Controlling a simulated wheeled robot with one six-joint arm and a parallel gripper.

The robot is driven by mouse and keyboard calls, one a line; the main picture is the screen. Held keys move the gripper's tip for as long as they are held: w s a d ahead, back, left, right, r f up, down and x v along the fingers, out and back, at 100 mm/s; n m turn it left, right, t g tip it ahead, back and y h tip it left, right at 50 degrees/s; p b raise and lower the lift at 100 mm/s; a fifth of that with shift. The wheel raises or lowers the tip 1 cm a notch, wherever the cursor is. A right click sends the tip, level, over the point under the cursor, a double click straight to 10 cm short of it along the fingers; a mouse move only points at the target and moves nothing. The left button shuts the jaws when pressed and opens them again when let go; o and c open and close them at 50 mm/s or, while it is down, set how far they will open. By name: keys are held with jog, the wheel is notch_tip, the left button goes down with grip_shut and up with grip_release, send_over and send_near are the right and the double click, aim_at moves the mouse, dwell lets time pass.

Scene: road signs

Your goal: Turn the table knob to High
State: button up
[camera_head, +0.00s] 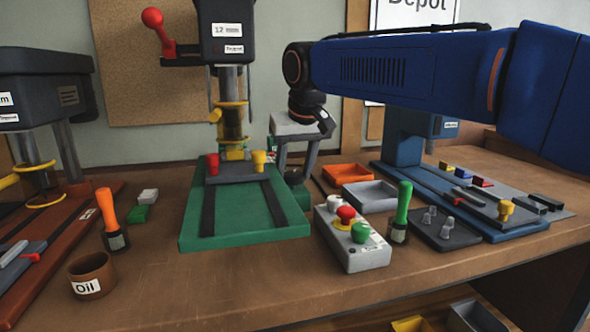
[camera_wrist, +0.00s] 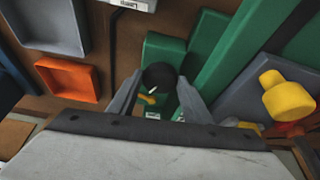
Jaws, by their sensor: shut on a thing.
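The table knob (camera_wrist: 159,76) is a dark round knob with a small white mark, on a green block beside the green drill press base (camera_head: 245,222). My gripper (camera_wrist: 160,88) is shut on the knob, with one grey finger on each side of it in the wrist view. In the head view my gripper (camera_head: 293,172) reaches down right behind the green base, and the knob is mostly hidden there. A small pale label shows below the knob in the wrist view, partly covered by my gripper. I cannot read the knob's setting.
Yellow (camera_head: 259,160) and red (camera_head: 212,164) handles stand on the green press's table, close to my gripper. An orange tray (camera_head: 347,174) and a grey tray (camera_head: 371,196) lie to the right. A control box (camera_head: 362,255) with coloured buttons stands in front.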

jog(key=shift+w+r, duration=0.1)
jog(key=shift+w, duration=0.2)
dwell(0.4)
jog(key=o, duration=1)
jog(key=shift+o, duration=0.3)
jog(key=shift+d, duration=0.1)
jog(key=shift+v, duration=1)
jog(key=d+v, duration=0.1)
jog(key=v, duration=1.6)
jog(key=shift+d+r, duration=0.15)
jog(key=shift+r, duration=0.15)
